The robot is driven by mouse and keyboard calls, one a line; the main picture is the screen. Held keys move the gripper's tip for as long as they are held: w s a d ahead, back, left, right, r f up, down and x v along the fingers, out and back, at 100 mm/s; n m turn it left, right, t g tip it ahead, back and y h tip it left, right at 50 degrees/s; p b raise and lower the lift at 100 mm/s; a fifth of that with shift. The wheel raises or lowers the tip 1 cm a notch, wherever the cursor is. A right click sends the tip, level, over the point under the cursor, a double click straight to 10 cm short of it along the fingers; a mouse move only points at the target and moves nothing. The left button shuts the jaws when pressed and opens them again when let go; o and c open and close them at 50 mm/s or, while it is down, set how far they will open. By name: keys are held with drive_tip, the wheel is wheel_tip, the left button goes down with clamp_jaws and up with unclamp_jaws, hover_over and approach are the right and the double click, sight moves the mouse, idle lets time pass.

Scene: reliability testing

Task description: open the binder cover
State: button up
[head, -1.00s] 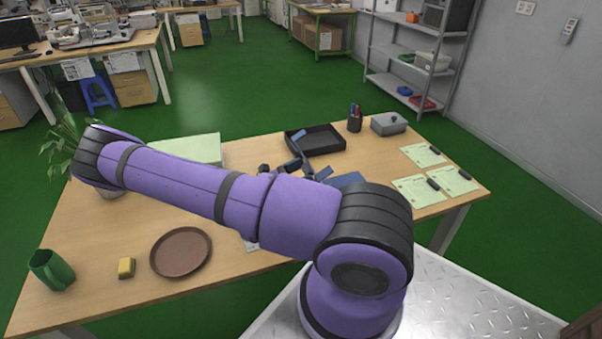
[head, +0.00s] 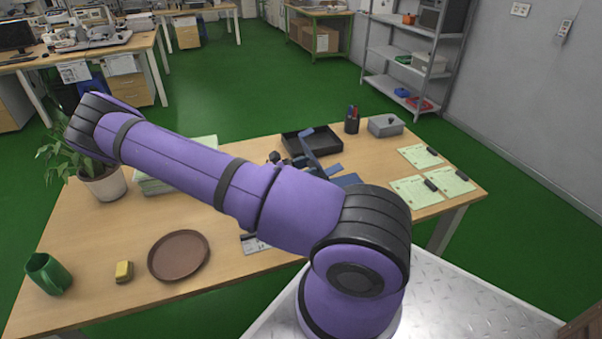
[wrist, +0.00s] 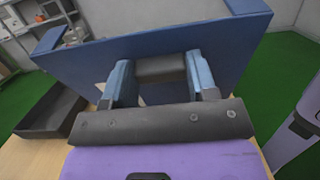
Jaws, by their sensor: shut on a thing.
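The binder's blue cover (wrist: 150,50) fills much of the wrist view, standing tilted up in front of my gripper (wrist: 158,78). My gripper's two blue fingers are on either side of a dark grey block-like tab (wrist: 160,68) at the cover and are shut on it. A flat blue piece (head: 347,180) of the binder lies on the table. My purple arm hides most of the binder there.
A black tray (head: 297,145) stands behind the binder, with a pen cup (head: 352,122) and grey box (head: 386,126) to its right. Papers (head: 417,191) lie at the right.

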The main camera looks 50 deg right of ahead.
drive_tip(key=shift+s+d+r+t, duration=0.2)
drive_tip(key=shift+d+r+t, duration=0.05)
drive_tip(key=shift+d+t, duration=0.15)
drive_tip(key=o, duration=1.3)
drive_tip(key=shift+y, duration=0.3)
drive_tip(key=v, duration=1.1)
drive_tip(key=shift+d+f, duration=0.1)
drive_tip(key=shift+f, duration=0.05)
